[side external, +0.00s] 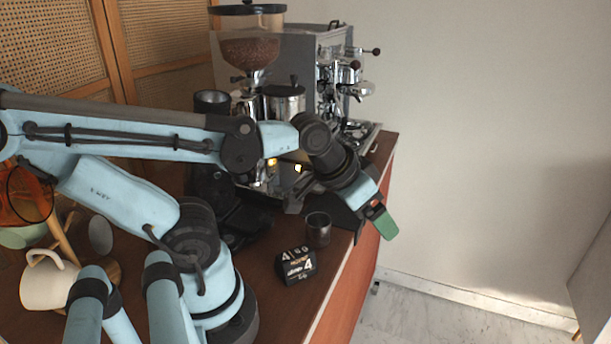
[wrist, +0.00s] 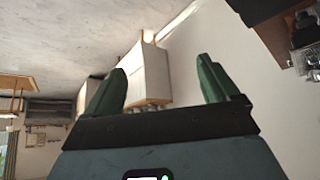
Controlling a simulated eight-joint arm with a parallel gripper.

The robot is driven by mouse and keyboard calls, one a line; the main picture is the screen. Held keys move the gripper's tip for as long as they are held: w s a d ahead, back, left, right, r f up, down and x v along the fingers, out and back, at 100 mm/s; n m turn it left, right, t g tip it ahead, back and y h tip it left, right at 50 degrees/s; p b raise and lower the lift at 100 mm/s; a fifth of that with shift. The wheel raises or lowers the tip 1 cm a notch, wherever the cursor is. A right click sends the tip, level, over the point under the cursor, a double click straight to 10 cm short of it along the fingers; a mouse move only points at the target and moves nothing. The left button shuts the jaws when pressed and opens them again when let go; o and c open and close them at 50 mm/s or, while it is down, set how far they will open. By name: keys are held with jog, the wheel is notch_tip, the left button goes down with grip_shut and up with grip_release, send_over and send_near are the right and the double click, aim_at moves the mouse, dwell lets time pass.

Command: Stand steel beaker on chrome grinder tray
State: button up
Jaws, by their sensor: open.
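The steel beaker (side external: 318,229), a small dark grey metal cup, stands upright on the wooden counter near its right edge in the side view. A shiny surface (side external: 284,183) below the coffee grinder looks like the chrome grinder tray; my arm partly hides it. My gripper (side external: 380,218) is to the right of the beaker, apart from it, near the counter's edge, with a green fingertip showing. In the wrist view both green fingers (wrist: 160,83) are spread with nothing between them. Neither beaker nor tray can be made out there.
A black box (side external: 296,266) with white print lies just in front of the beaker. The grinder's bean hopper (side external: 248,52) and a chrome espresso machine (side external: 340,85) stand at the back. A cream mug (side external: 47,286) is at the left. Open floor lies beyond the counter's right edge.

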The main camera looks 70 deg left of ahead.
jog(key=shift+d+m, duration=0.1)
jog(key=shift+m, duration=0.2)
jog(key=n+g+y, duration=0.1)
jog(key=n+g, duration=0.3)
send_near(320, 226)
jog(key=shift+s+d+f, duration=0.1)
jog(key=shift+d+f, duration=0.35)
jog(key=shift+f, duration=0.3)
jog(key=shift+d+f, duration=0.4)
jog(key=shift+f, duration=0.35)
jog(key=shift+w+x, duration=0.25)
jog(key=shift+x, duration=2.35)
jog(key=shift+a, duration=0.1)
